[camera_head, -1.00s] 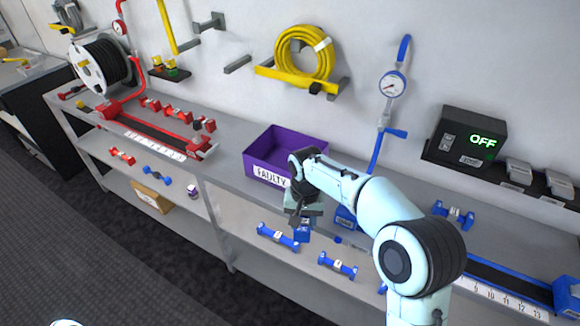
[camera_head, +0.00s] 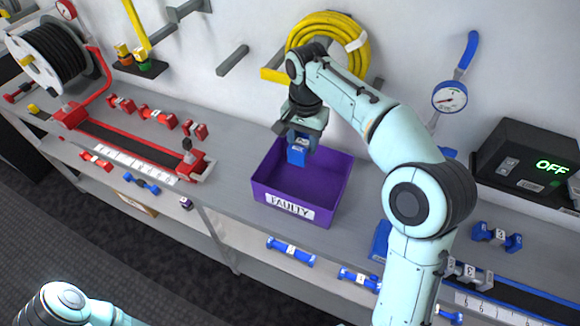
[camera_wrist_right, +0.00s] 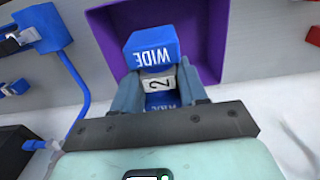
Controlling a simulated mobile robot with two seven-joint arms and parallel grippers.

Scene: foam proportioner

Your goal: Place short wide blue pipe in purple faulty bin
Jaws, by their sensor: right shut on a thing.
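The short wide blue pipe shows in the right wrist view (camera_wrist_right: 152,50), with "WIDE" on its end block and a white "2" label. It also shows in the head view (camera_head: 298,150). My right gripper (camera_head: 300,136) is shut on it and holds it above the purple faulty bin (camera_head: 325,196), over its back left part. In the right wrist view the gripper fingers (camera_wrist_right: 158,88) clasp the pipe's label section, and the bin (camera_wrist_right: 205,40) lies behind it. The bin looks empty. Part of my left arm shows at the bottom left of the head view; its gripper is out of frame.
Other blue pipes lie on the lower shelf (camera_head: 290,250) and at the right of the bench (camera_head: 495,236). Red pipes (camera_head: 158,115) and a red rack stand at left. A yellow hose (camera_head: 328,45) hangs on the wall behind. A gauge (camera_head: 449,97) is to the right.

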